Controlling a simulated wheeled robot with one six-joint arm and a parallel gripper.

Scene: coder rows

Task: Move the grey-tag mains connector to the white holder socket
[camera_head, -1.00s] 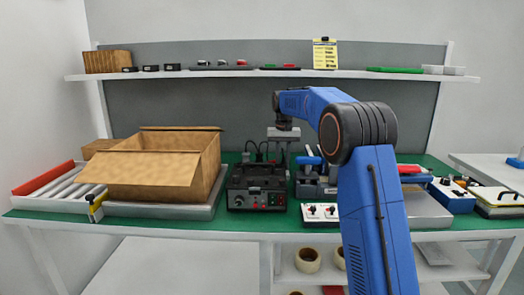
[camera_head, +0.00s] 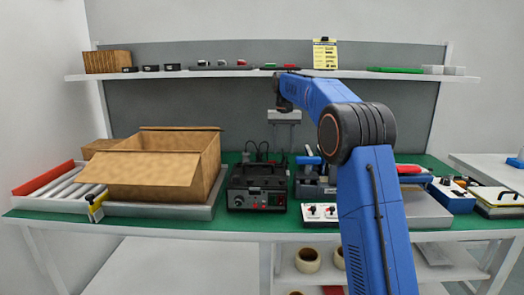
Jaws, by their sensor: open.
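My gripper (camera_head: 284,146) is open and points down above the green bench, behind the black device (camera_head: 257,187). Nothing is visible between its fingers. Dark cable loops (camera_head: 257,148) rise behind the black device, left of and near my gripper; their ends are partly hidden. A grey tag on a mains connector cannot be made out at this size. A small white block (camera_head: 320,213) with red and dark parts sits at the bench front, right of the device. I cannot tell whether it is the white holder socket.
An open cardboard box (camera_head: 150,170) stands left on a grey platform. A blue-and-grey fixture (camera_head: 310,180) stands close to my gripper on the right. A blue box (camera_head: 452,195) is farther right. A shelf (camera_head: 200,74) with small items runs above.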

